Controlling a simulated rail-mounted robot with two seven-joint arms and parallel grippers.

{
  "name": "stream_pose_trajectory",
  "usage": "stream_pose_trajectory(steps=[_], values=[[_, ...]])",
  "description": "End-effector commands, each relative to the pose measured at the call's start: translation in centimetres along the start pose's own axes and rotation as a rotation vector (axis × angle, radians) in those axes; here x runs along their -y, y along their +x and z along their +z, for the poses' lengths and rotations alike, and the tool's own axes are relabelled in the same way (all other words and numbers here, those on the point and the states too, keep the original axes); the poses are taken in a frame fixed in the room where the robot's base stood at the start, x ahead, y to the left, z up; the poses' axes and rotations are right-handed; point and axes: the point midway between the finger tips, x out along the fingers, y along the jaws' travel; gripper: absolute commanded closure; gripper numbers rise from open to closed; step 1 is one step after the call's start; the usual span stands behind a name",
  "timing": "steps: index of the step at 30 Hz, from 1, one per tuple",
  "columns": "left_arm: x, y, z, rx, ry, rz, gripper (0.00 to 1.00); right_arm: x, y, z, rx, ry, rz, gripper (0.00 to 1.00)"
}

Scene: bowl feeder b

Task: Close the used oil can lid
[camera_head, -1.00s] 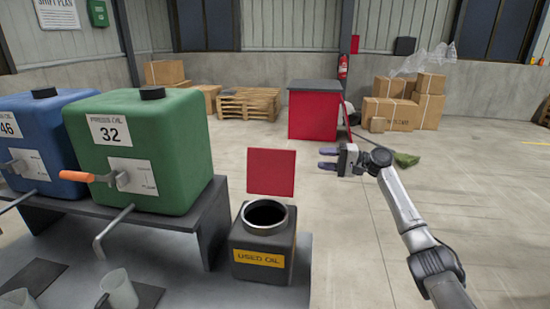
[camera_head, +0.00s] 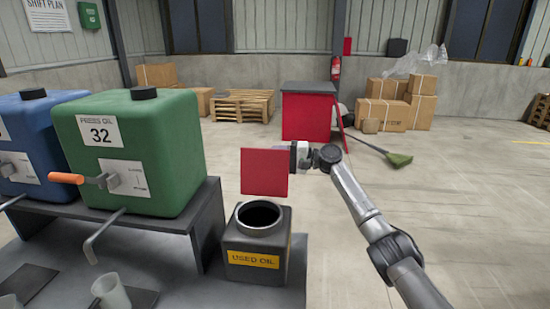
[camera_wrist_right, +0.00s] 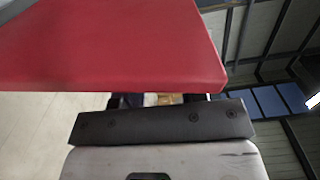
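The used oil can (camera_head: 256,243) is a dark grey box with a yellow "USED OIL" label and a round open mouth. Its red square lid (camera_head: 264,171) stands upright above the mouth, raised open. My right gripper (camera_head: 284,158) is at the lid's upper right side, its fingers hidden behind the lid. In the right wrist view the lid (camera_wrist_right: 110,45) fills the upper part, close in front of the gripper (camera_wrist_right: 165,98). The dark fingertips show partly below its edge with a gap between them. I cannot tell whether they touch the lid. My left gripper is not in view.
The green oil tank (camera_head: 130,150) and the blue oil tank (camera_head: 35,140) stand on a dark stand to the left of the can. A beaker (camera_head: 110,291) sits at the lower left. The floor right of the can is clear.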

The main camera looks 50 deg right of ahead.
Motion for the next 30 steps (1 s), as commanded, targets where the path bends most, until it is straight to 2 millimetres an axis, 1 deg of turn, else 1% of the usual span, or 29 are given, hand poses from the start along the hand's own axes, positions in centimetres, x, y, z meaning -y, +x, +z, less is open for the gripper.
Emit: stream_pose_trajectory(steps=[3,6,14,17,26,27,30], values=[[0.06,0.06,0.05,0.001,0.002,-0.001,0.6,0.01,0.67,0.03,0.001,-0.001,0.0,0.62],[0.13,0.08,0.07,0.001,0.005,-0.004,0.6,0.04,0.91,0.03,0.0,-0.001,0.0,0.62],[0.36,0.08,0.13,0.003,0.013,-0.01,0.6,0.01,0.97,0.03,0.0,-0.001,0.001,0.62],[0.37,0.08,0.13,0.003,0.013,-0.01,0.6,0.02,0.96,0.03,0.0,-0.001,0.001,0.7],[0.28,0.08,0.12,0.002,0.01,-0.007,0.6,-0.04,0.95,0.02,0.0,0.0,0.002,0.98],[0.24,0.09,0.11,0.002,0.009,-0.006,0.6,-0.06,0.95,0.01,0.0,0.0,0.002,1.0],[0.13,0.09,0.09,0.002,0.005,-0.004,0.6,-0.11,0.95,0.0,0.0,0.0,0.003,1.0]])
